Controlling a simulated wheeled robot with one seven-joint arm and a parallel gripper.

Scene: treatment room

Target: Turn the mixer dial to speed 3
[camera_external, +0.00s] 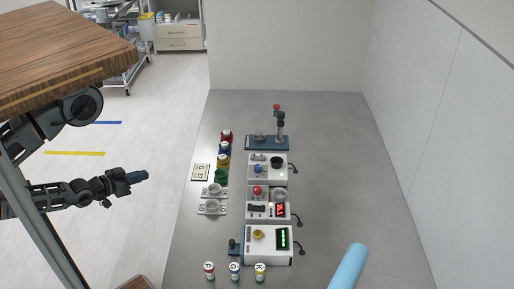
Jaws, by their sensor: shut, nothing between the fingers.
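Several small white devices with knobs stand in a row on the grey counter (330,150); I cannot tell for certain which one is the mixer. The front device (268,258) has a yellow knob (258,234) and a display with green marks. The middle device (268,217) has a red knob (257,190) and a red display. The back device (282,177) has a blue knob (258,168) and a black round part. Dial markings are too small to read. My gripper (138,176) is shut and empty, left of the counter and apart from all devices.
Colored jars (222,162) and two pale round holders stand left of the devices. Several capped bottles (235,271) stand at the front. A blue-based stand (280,130) is behind. A light blue cylinder (348,266) is at front right.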

